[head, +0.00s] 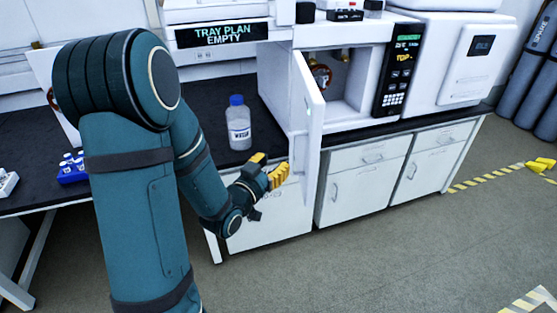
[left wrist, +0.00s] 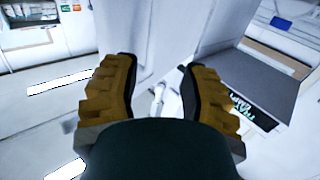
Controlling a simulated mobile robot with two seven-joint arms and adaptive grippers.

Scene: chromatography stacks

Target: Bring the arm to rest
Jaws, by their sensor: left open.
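My left arm comes in from the left in the head view. Its gripper (head: 268,172), with yellow ridged fingers, is in front of the bench edge, close to the open white door (head: 311,125) of the instrument. In the left wrist view the two fingers of the left gripper (left wrist: 158,88) are spread apart with nothing held between them. A white panel with a handle (left wrist: 158,92) shows beyond the fingers; I cannot tell whether they touch it. My right gripper is in neither view.
A bottle with a blue cap (head: 238,125) stands on the black bench behind the gripper. A blue rack (head: 73,170) is at the left. White cabinets (head: 362,185) are below the instrument. The floor (head: 400,260) in front is clear.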

